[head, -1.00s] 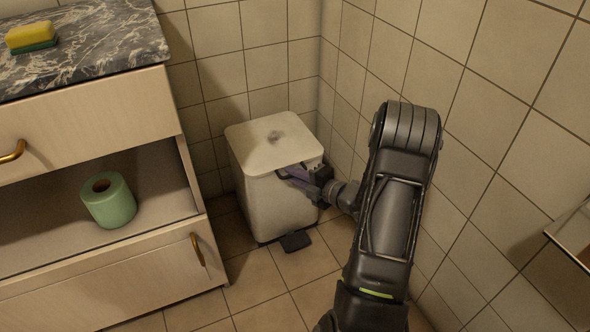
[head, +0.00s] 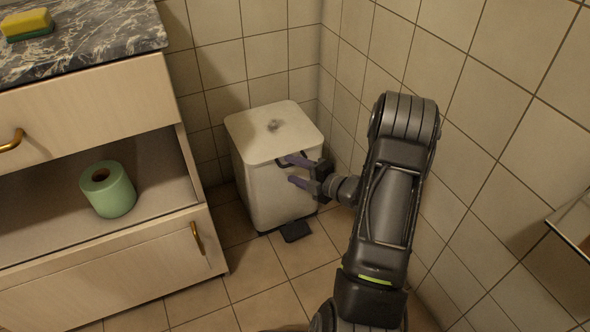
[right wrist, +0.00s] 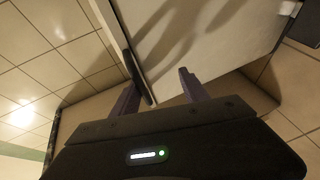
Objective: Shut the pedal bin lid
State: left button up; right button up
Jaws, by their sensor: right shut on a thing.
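The white pedal bin (head: 275,198) stands on the floor in the corner, with its dark pedal (head: 296,231) at the front base. Its pale lid (head: 255,135) lies flat across the top, with no clear gap visible. My right gripper (head: 293,171) is at the bin's upper front right, with one purple finger at the lid's front edge by a dark handle piece and the other lower, against the front. In the right wrist view, my fingers (right wrist: 160,88) stand apart, with a dark strip by the left one; the exact contact is hard to see. My left gripper is out of view.
A wooden cabinet (head: 110,262) with a marble top stands at left, holding a green roll (head: 108,190) on its open shelf. A sponge (head: 27,24) lies on top. Tiled walls close in behind and right of the bin. Floor in front is clear.

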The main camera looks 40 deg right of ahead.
jog(key=shift+s+f, duration=0.2)
jog(key=shift+f, duration=0.1)
jog(key=p+v, duration=0.3)
jog(key=v, duration=0.4)
jog(key=shift+s+r, duration=0.25)
jog(key=shift+r, duration=0.05)
jog(key=shift+w, duration=0.1)
